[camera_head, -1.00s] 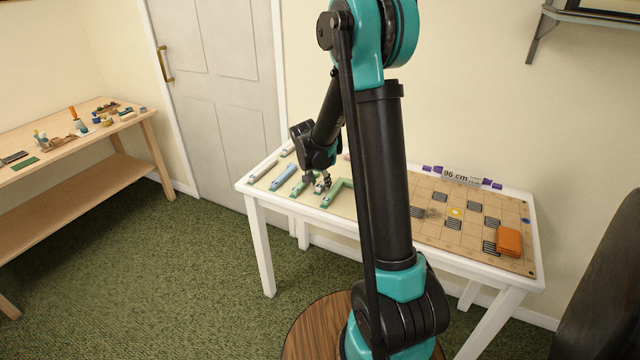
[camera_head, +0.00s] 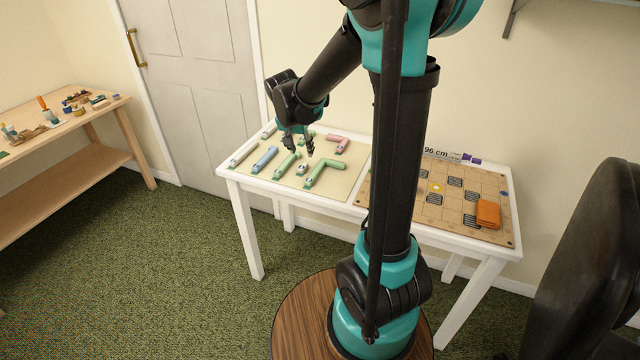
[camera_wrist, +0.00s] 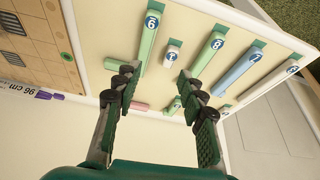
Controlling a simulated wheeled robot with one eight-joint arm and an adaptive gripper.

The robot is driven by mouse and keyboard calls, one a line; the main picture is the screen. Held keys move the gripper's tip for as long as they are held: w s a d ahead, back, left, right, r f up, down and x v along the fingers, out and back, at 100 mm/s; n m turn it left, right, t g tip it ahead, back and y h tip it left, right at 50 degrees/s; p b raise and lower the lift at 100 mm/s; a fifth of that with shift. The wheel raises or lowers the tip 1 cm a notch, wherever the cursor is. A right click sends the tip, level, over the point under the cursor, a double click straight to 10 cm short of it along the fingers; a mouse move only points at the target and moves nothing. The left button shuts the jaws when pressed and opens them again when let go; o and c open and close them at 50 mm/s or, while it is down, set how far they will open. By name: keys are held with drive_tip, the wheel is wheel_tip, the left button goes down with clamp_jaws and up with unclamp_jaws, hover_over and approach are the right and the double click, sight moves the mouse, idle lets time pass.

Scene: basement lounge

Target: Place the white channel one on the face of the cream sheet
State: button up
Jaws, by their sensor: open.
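The cream sheet (camera_head: 282,187) lies on the left part of the white table. A short white channel piece (camera_head: 302,169) lies on it, between a straight green piece and a green L-shaped piece. In the wrist view the short white piece (camera_wrist: 172,52) has a round blue label; its digit is too small to read surely. My gripper (camera_head: 300,146) is open above the sheet, apart from that piece. In the wrist view my gripper (camera_wrist: 155,88) has its fingers spread with nothing between them, and the white piece shows beyond the fingertips.
Also on the sheet are a blue piece (camera_head: 265,159), a straight green piece (camera_head: 286,166), a green L (camera_head: 325,173), a pink L (camera_head: 338,141) and long whitish pieces (camera_head: 243,155). A tan grid board (camera_head: 405,208) with an orange block (camera_head: 488,213) fills the right side.

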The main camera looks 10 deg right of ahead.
drive_tip(key=s+d+f+n, duration=0.1)
drive_tip(key=s+f+n, duration=0.1)
drive_tip(key=s, duration=0.6)
drive_tip(key=s+d+f+n+y, duration=0.1)
drive_tip(key=s+d+f+n, duration=0.1)
drive_tip(key=s, duration=0.6)
drive_tip(key=s+d+f+n+y, duration=0.1)
drive_tip(key=s+d+f+n, duration=0.1)
drive_tip(key=s, duration=0.5)
drive_tip(key=shift+s+f, duration=0.4)
drive_tip(key=shift+f, duration=0.15)
drive_tip(key=shift+d, duration=0.1)
